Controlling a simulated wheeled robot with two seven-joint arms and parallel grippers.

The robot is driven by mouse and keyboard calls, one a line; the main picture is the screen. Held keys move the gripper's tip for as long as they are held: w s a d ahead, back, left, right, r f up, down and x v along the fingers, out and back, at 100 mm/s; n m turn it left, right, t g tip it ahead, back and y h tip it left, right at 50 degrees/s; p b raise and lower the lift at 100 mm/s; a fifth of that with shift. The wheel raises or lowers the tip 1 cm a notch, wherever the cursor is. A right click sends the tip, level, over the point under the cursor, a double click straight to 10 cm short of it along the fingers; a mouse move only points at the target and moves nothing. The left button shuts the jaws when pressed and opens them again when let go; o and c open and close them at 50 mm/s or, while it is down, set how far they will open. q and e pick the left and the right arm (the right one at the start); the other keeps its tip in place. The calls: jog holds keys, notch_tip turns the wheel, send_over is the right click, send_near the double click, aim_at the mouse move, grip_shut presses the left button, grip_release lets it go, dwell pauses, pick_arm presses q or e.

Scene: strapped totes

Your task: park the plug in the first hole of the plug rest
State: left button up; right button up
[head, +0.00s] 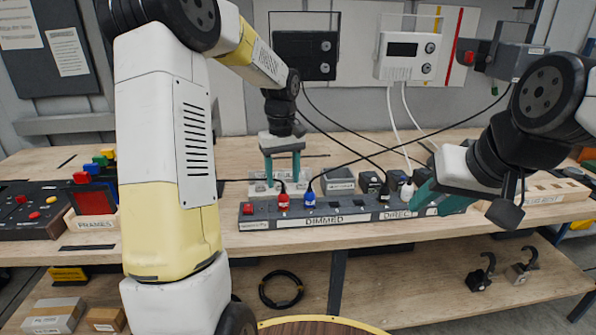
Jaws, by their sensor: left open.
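The long grey power strip (350,211), labelled DIMMED and DIRECT, lies along the bench. A red plug (283,202) and a blue plug (310,199) stand in its left half. A white plug (407,191) and black plugs (370,182) are near its right half. My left gripper (282,178) is open, pointing down behind the red plug, over a pale labelled block (262,188). My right gripper (430,201) is at the strip's right end beside the white plug; its grip is hidden. A wooden block with holes (556,189) sits at the right; I cannot tell which block is the plug rest.
Dark cables cross above the bench from the wall boxes (306,55). A FRAMES holder (95,220) and a dark panel with coloured knobs (32,216) stand at the left. A lower shelf (390,290) holds a coiled cable (281,289) and hooks (482,272).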

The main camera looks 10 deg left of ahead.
aim_at(283, 193)
pick_arm(q)
notch_tip(283, 193, down, 8)
jog(key=shift+r, duration=0.2)
jog(key=shift+c, duration=0.2)
grip_shut()
jog(key=c, duration=0.9)
grip_release()
grip_shut()
jog(key=shift+r, duration=2.55)
jog(key=shift+s, duration=0.1)
